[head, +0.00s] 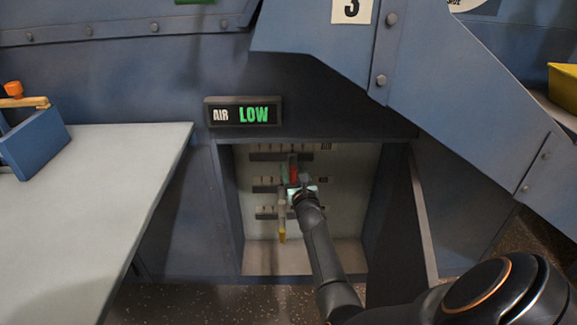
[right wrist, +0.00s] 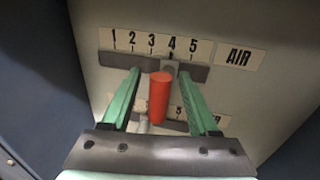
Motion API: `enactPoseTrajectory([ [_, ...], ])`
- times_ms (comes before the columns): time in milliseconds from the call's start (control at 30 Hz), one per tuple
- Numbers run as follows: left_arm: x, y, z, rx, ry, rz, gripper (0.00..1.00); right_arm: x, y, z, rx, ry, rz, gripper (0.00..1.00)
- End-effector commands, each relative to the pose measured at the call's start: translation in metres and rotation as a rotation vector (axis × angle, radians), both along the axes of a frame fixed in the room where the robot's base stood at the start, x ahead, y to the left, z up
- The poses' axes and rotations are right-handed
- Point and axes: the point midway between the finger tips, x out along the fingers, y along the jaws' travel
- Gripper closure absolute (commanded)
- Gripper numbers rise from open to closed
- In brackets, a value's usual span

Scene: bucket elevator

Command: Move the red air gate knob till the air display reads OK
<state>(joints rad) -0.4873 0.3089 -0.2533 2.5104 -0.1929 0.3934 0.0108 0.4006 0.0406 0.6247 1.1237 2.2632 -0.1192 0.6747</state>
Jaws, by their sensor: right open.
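The air display (head: 243,111) reads "AIR LOW" in the head view. The red air gate knob (right wrist: 158,98) stands out from a slot under a scale marked 1 to 5, beside an AIR label. Its slider sits near 4. The knob shows partly in the head view (head: 293,170), inside the recessed box. My right gripper (right wrist: 160,85) is open, with one green finger on each side of the knob and visible gaps between. It reaches into the box in the head view (head: 296,180). My left gripper is not in view.
Lower slots sit beneath the air slot in the recess, and a yellow knob (head: 282,235) hangs at the lowest one. The box's side walls (head: 228,200) flank my right arm. A pale table (head: 90,200) stands left, and a blue chute (head: 440,110) slopes down at right.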

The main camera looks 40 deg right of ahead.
Motion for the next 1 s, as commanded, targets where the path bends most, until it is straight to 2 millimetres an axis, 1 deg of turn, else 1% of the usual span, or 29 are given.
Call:
enactPoseTrajectory([
  [267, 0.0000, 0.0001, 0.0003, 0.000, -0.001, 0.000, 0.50, -0.0004, -0.0005, -0.0003, 0.000, 0.000, 0.000, 0.39],
  [800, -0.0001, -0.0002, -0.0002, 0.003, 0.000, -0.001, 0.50, -0.0002, -0.0005, 0.0002, 0.000, 0.000, 0.000, 1.00],
  [1000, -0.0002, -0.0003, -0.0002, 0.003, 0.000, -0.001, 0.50, -0.0001, -0.0005, 0.0004, 0.000, -0.001, 0.000, 1.00],
])
